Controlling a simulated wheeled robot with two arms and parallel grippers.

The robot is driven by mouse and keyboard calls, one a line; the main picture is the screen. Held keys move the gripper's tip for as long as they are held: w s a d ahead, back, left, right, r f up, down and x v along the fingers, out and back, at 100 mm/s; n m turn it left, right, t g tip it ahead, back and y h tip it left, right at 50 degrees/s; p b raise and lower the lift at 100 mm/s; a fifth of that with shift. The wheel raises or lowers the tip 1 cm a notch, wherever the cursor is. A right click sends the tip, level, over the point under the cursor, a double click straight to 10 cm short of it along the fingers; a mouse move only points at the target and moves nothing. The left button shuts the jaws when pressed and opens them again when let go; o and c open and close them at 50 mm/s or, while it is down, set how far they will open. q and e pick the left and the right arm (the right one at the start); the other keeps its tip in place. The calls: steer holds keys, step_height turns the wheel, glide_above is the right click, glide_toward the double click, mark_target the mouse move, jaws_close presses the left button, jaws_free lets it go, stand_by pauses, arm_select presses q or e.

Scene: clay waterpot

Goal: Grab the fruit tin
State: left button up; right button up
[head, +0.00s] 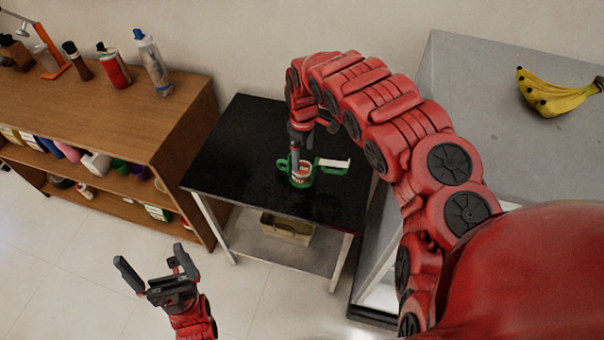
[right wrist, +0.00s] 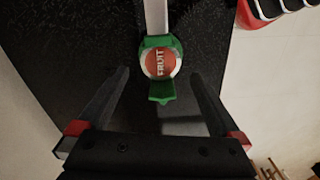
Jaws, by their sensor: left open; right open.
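The fruit tin (head: 302,170) has a red and white label and stands on a black-topped table (head: 240,130) in the head view. In the right wrist view, its red face (right wrist: 160,62) reads FRUIT. Green surrounds the tin, with a green tab and a white strip extending from it. My right gripper (head: 297,150) reaches down from above at the tin, partly covering it. In the right wrist view, its two open fingers (right wrist: 160,76) lie either side of the tin's lower part; contact cannot be told. My left gripper (head: 151,258) is open and empty above the floor.
A wooden shelf (head: 120,105) with several bottles stands left of the table. A grey counter (head: 470,90) with bananas (head: 556,95) is at the right. A box (head: 287,228) sits on the table's lower shelf. The black top left of the tin is clear.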

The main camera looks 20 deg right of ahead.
mark_target(301, 168)
steer(key=shift+f, duration=1.35)
steer(key=shift+a+f+p, duration=0.25)
steer(key=shift+f+p, duration=0.15)
steer(key=shift+p, duration=0.15)
steer(key=shift+w+a+f+p, duration=0.15)
steer(key=shift+f+p, duration=0.2)
steer(key=shift+f, duration=1.85)
steer(key=c, duration=1.4)
